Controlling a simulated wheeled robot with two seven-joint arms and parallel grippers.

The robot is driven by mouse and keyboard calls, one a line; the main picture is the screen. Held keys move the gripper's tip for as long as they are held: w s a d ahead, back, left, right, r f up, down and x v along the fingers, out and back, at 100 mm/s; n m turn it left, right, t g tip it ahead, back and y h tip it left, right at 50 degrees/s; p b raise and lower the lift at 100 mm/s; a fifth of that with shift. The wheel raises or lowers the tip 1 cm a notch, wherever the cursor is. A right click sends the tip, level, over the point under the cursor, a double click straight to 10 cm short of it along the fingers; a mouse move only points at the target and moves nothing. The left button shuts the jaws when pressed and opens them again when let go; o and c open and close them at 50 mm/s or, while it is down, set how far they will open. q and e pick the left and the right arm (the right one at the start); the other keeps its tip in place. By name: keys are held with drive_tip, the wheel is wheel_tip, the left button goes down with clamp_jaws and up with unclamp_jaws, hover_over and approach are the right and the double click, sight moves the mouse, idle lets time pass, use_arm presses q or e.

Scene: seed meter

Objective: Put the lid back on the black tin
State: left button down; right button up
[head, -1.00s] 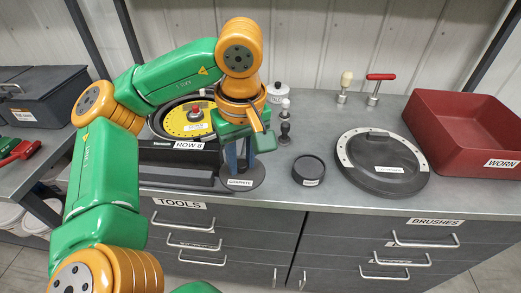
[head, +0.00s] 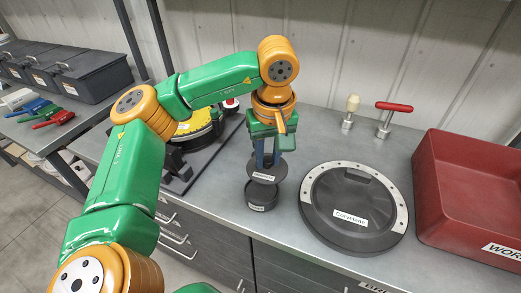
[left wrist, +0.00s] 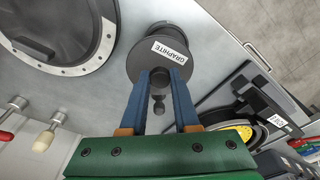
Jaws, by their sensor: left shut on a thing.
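My left gripper (head: 266,160) is shut on the dark round lid (head: 281,171), which carries a white label. The lid is held over the black tin (head: 261,197), a small round tin on the grey bench. The tin's front wall and part of its top show below the lid, which looks slightly off to the right and apart from the tin. In the left wrist view the lid (left wrist: 136,62) with its GRAPHITE label lies beyond the fingertips (left wrist: 163,73) and hides most of what is beneath. My right gripper is not in view.
A large black round cover (head: 350,232) with a pale rim lies right of the tin. A red bin (head: 465,215) stands at the far right. Two handled tools, cream (head: 349,110) and red (head: 393,115), stand behind. A yellow-topped disc unit (head: 194,124) is at the left.

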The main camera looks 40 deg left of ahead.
use_arm(q)
drive_tip(key=shift+f, duration=0.15)
drive_tip(key=f+b, duration=0.1)
drive_tip(key=s+a+f+b, duration=0.1)
drive_tip(key=shift+s+a+f+b, duration=0.1)
drive_tip(key=shift+a+f+b, duration=0.1)
drive_tip(key=shift+a+b, duration=0.1)
drive_tip(key=f+b, duration=0.1)
drive_tip(key=f, duration=0.1)
drive_tip(key=f+b, duration=0.1)
drive_tip(key=shift+w+d+f+b, duration=0.15)
drive_tip(key=shift+w+d+b, duration=0.1)
drive_tip(key=shift+d+b, duration=0.1)
drive_tip(key=shift+a+f, duration=0.1)
drive_tip(key=shift+f, duration=0.15)
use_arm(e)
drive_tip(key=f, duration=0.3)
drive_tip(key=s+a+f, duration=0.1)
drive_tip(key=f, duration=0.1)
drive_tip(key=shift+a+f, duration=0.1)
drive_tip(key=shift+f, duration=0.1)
use_arm(q)
drive_tip(key=shift+r, duration=0.1)
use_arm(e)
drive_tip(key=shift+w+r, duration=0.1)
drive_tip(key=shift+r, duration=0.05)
use_arm(q)
drive_tip(key=shift+f, duration=0.2)
